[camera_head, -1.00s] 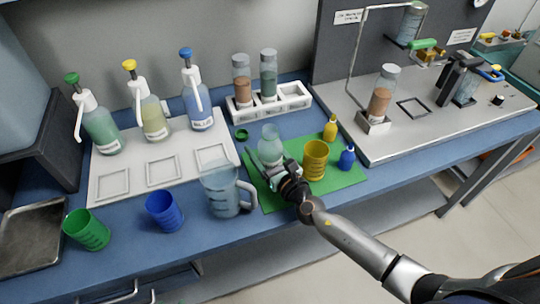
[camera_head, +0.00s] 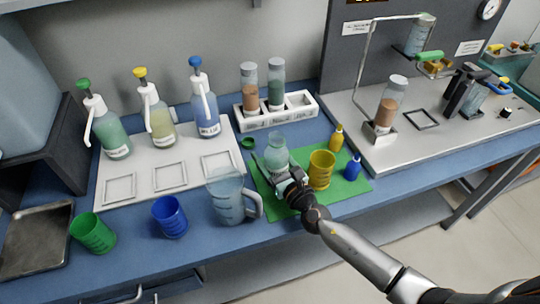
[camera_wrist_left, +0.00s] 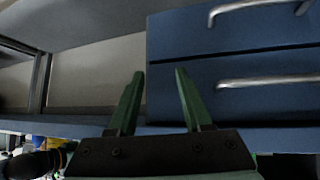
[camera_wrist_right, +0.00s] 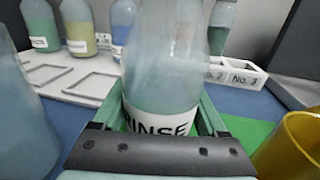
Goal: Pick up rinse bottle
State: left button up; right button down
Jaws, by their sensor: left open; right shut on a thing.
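The rinse bottle (camera_head: 276,150) is a translucent pale green-blue bottle standing at the back left of the green mat (camera_head: 346,187). In the right wrist view the bottle (camera_wrist_right: 165,70) is upright, with its "RINSE" label facing me. My right gripper (camera_head: 280,176) is shut on the bottle, with a green finger on each side of it (camera_wrist_right: 166,118). The bottle's base is hidden by the gripper. My left gripper (camera_wrist_left: 155,98) is open and empty in the left wrist view, facing the blue drawers below the bench. It is not in the head view.
A clear jug (camera_head: 230,196) stands close left of the bottle. A yellow cup (camera_head: 320,171) stands close right, with a small yellow bottle (camera_head: 337,138) and a blue one (camera_head: 352,168) beyond. A white vial rack (camera_head: 290,110) is behind. A green cap (camera_head: 247,142) lies left of the bottle.

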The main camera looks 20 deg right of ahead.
aim_at(276, 154)
notch_tip(276, 154, up, 2)
jog(key=shift+r+p, duration=0.25)
jog(key=shift+p, duration=0.5)
jog(key=shift+s+r+p, duration=0.1)
jog(key=shift+r+p, duration=0.2)
jog(key=s+r+p, duration=0.4)
jog(key=s+r, duration=0.1)
jog(key=shift+r+p, duration=0.3)
jog(key=shift+r, duration=0.05)
jog(key=s+r, duration=0.3)
jog(key=s, duration=0.5)
jog(key=shift+s+a+r, duration=0.2)
jog(key=shift+s+r, duration=0.05)
jog(key=shift+s, duration=0.05)
jog(key=shift+r, duration=0.1)
